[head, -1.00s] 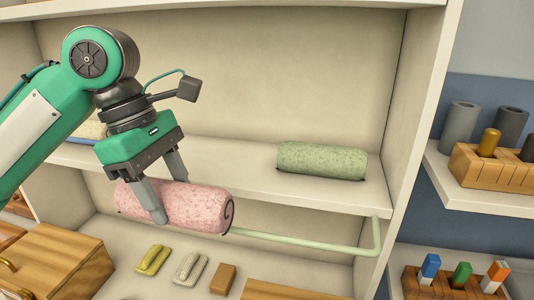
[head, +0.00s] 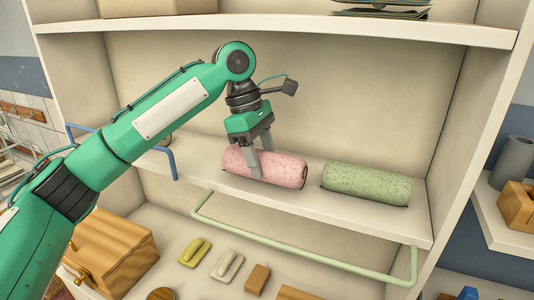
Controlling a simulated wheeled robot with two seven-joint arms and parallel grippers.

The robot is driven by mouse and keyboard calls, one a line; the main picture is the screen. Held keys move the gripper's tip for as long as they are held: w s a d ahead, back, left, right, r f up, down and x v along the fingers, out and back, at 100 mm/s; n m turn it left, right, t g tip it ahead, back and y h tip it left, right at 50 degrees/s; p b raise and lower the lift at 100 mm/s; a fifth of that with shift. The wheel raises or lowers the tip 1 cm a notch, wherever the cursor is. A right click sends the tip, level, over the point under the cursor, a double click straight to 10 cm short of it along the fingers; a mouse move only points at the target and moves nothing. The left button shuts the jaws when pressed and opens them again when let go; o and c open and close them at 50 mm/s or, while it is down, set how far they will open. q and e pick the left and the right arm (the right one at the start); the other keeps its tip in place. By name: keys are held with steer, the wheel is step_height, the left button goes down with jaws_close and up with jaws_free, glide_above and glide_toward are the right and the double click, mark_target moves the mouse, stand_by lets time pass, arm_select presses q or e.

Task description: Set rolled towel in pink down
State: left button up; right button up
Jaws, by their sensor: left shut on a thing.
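The pink rolled towel (head: 284,169) lies lengthwise at the middle shelf, its spiral end facing right. My left gripper (head: 249,170) comes down from above and is shut on it near its left part. The towel appears at shelf level; I cannot tell whether its underside touches the shelf (head: 390,223). A green rolled towel (head: 366,185) lies on the same shelf just to the right, with a small gap between them. My right gripper is not in view.
A pale green rail (head: 300,257) runs along the front below the shelf. A blue rail (head: 172,163) stands at the left. The upper shelf (head: 300,30) is overhead.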

mark_target(267, 159)
arm_select(q)
steer(key=w, duration=0.1)
steer(key=w+d+p, duration=0.1)
steer(key=shift+w+r, duration=0.2)
steer(key=shift+w, duration=0.1)
steer(key=shift+s+f+p, duration=0.1)
steer(key=shift+f+p, duration=0.2)
steer(key=shift+f, duration=0.65)
steer(key=shift+s+a, duration=0.1)
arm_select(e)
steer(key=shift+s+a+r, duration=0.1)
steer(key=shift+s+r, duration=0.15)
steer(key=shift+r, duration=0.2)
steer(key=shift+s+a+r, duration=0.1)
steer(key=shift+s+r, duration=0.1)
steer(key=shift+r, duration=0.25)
arm_select(q)
steer(key=o, duration=1)
steer(key=shift+f, duration=0.1)
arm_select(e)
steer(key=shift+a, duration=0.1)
